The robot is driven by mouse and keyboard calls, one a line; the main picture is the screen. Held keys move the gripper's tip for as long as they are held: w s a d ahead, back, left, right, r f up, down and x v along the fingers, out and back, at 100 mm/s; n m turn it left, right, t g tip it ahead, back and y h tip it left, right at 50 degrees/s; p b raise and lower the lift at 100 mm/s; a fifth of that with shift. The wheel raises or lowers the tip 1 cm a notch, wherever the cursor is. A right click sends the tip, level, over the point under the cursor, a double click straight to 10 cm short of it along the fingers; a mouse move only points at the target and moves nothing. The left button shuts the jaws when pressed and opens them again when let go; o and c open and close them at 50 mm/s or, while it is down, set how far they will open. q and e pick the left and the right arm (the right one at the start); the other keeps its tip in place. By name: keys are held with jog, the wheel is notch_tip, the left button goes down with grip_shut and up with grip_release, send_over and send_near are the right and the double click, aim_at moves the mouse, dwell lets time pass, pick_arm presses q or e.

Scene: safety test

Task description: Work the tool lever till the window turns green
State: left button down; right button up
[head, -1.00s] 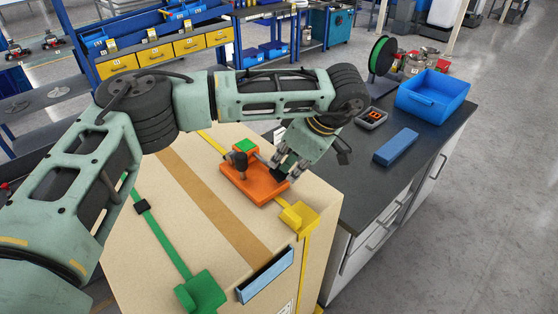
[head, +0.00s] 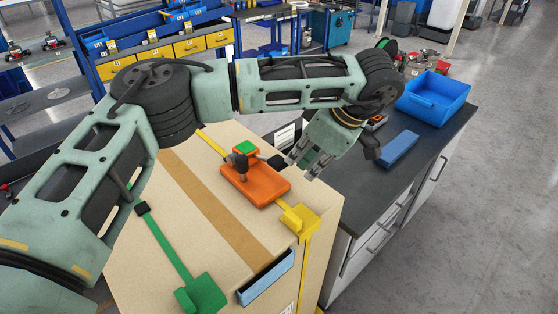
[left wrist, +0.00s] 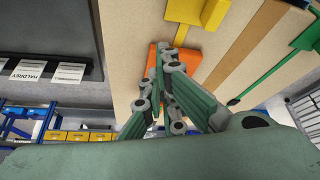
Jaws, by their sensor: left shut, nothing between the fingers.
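The orange tool (head: 262,188) lies on top of a large carton (head: 175,220), in line with a yellow strap. In the left wrist view, the closed fingers (left wrist: 168,62) partly hide the orange tool (left wrist: 188,62). My right gripper is not in view.
A yellow buckle (head: 299,218) and a green buckle (head: 203,292) sit at the carton's front edge. The dark bench on the right holds a blue block (head: 399,148), a blue bin (head: 433,96) and a small tray. Blue shelving stands behind.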

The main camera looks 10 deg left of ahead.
pick_arm(q)
jog(key=v, duration=0.9)
jog(key=shift+d, duration=0.15)
